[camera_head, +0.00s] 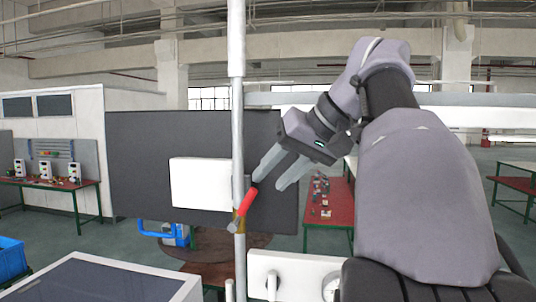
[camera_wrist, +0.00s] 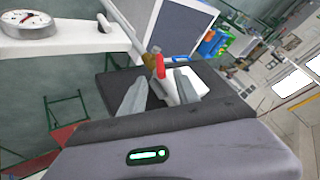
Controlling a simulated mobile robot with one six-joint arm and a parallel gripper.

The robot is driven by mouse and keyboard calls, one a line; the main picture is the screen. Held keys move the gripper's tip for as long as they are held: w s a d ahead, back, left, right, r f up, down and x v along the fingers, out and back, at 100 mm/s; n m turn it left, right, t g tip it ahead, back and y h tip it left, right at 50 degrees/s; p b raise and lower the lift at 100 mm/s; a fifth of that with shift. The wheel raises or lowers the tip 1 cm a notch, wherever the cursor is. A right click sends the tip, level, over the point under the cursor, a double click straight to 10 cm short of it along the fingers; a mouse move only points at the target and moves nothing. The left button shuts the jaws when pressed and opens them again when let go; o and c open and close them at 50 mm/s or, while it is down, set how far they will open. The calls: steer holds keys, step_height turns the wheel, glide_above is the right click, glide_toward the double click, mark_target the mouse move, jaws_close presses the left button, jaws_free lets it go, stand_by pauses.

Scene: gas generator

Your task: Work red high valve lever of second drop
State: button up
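A short red valve lever (camera_head: 243,211) sits on a brass-coloured valve on a vertical grey pipe (camera_head: 238,140) in the head view. The lever is tilted, its upper end leaning right and its lower end at the pipe. My gripper (camera_head: 268,183) is just above and right of the lever, with its two grey fingers apart and pointing down-left. In the wrist view the red lever (camera_wrist: 160,66) shows in the gap between the spread fingertips (camera_wrist: 162,80), seemingly a little beyond them. I see no clear contact. Nothing is held.
A white box (camera_head: 203,184) on a dark panel (camera_head: 140,150) stands behind the pipe. A round gauge (camera_wrist: 30,22) sits on a white beam (camera_wrist: 60,38) in the wrist view. A white-framed dark screen (camera_head: 100,280) is low left. Red-topped tables (camera_head: 328,205) stand farther back.

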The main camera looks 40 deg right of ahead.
steer(key=p+v, duration=0.1)
steer(key=v, duration=0.3)
steer(key=shift+s+r, duration=0.15)
steer(key=shift+r, duration=0.05)
steer(key=shift+f, duration=0.25)
steer(key=shift+c, duration=1.3)
steer(key=a+f+y+b, duration=0.1)
steer(key=f+b, duration=0.2)
steer(key=w+f+m+t+y+b, duration=0.1)
steer(key=f+y+b, duration=0.1)
steer(key=f+b, duration=0.1)
steer(key=a+f+y+b, duration=0.1)
steer(key=f+b, duration=0.2)
steer(key=f, duration=0.2)
steer(key=shift+w+a+t, duration=0.2)
steer(key=shift+a+t, duration=0.1)
steer(key=shift+a, duration=0.05)
jaws_close()
steer(key=m+t+y+b, duration=0.3)
steer(key=m+t+b, duration=0.6)
steer(key=t+b, duration=0.2)
glide_toward(243, 208)
steer(key=w+r+p, duration=0.3)
steer(key=w+p, duration=0.2)
steer(key=p, duration=0.3)
steer(key=shift+a+r, duration=0.3)
steer(key=shift+a, duration=0.15)
